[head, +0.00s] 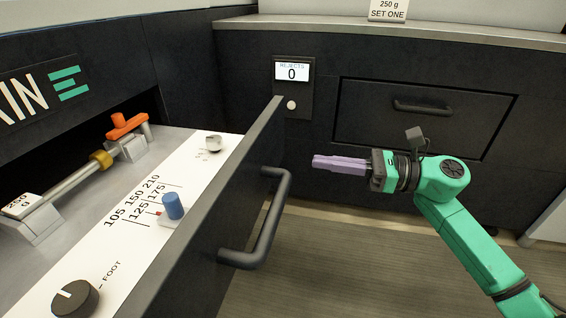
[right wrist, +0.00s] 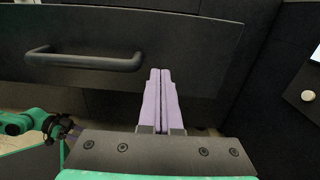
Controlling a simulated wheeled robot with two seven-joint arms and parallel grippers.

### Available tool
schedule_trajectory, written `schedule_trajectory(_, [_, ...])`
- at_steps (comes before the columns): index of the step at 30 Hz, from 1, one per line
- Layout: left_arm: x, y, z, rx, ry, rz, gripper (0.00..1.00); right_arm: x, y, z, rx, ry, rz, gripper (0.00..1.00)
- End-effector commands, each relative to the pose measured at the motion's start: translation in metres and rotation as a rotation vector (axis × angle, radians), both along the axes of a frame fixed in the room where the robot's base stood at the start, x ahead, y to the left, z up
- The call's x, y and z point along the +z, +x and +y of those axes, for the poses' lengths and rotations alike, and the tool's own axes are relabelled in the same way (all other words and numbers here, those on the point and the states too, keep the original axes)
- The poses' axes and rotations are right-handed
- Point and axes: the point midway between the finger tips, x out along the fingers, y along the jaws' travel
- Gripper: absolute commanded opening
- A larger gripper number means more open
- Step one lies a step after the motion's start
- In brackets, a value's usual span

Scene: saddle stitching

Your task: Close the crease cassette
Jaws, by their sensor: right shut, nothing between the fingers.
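The crease cassette (head: 195,235) is a dark drawer standing pulled out at the left of the head view. Its front carries a black bar handle (head: 270,225), which also shows in the right wrist view (right wrist: 85,60). My right gripper (head: 318,162) is shut and empty, to the right of the cassette front and apart from the handle. In the right wrist view its purple fingers (right wrist: 160,72) point at the dark front, right of the handle. My left gripper (right wrist: 66,128) shows small at the left of the right wrist view; its finger state is unclear.
Inside the cassette are a blue knob (head: 173,206), a black dial (head: 75,298) and a metal rod with an orange lever (head: 128,124). A closed drawer (head: 420,125) and a counter panel reading 0 (head: 292,73) are behind. Floor right of the cassette is clear.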

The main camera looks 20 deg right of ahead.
Motion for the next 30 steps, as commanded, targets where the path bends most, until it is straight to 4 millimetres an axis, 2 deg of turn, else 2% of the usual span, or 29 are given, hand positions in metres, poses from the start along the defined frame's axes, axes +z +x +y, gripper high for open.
schedule_trajectory(6, [-0.004, 0.0, 0.0, 0.003, -0.002, -0.004, 0.61, 0.001, 0.025, 0.041, 0.002, 0.001, -0.003, 0.0])
schedule_trajectory(12, [-0.004, 0.0, 0.0, 0.003, -0.003, -0.003, 0.61, 0.001, 0.043, 0.067, -0.001, 0.004, 0.0, 0.0])
schedule_trajectory(16, [-0.004, 0.0, 0.0, 0.003, -0.003, -0.003, 0.61, 0.0, 0.047, 0.073, -0.002, 0.005, 0.002, 0.0])
schedule_trajectory(30, [-0.003, 0.0, 0.0, 0.003, -0.002, -0.002, 0.61, 0.0, 0.049, 0.076, -0.002, 0.005, 0.002, 0.0])
